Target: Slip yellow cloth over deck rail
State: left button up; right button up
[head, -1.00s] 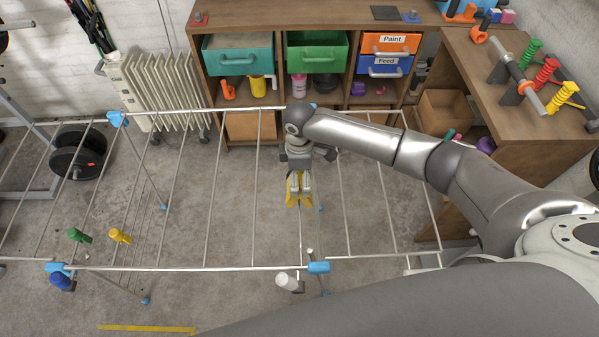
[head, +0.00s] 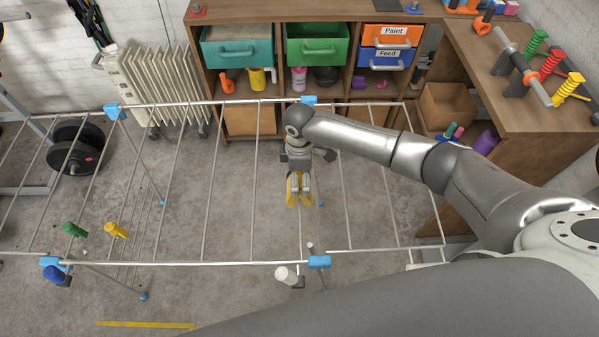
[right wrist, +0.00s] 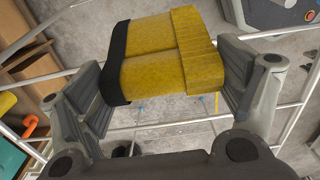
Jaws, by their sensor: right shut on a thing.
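The yellow cloth (head: 292,193) is held in my right gripper (head: 299,188), above the middle of the drying rack in the head view. In the right wrist view the cloth (right wrist: 165,60) looks like a folded yellow bundle with a dark band at its left end. It sits between the two fingers of the gripper (right wrist: 165,75). The rack's deck has thin pale rails, with a long front rail (head: 190,264) and a long back rail (head: 210,102). I cannot tell which is the task's deck rail. The cloth appears apart from both long rails. My left gripper is out of view.
A radiator (head: 155,85), weight plates (head: 75,150) and a wooden shelf unit (head: 280,14) stand behind. Wooden bench at right (head: 560,115).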

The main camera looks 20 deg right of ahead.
jog(key=shift+f+b, duration=0.75)
jog(key=shift+f, duration=0.55)
jog(key=o, duration=1)
jog(key=shift+c, duration=0.2)
notch_tip(320, 180, up, 12)
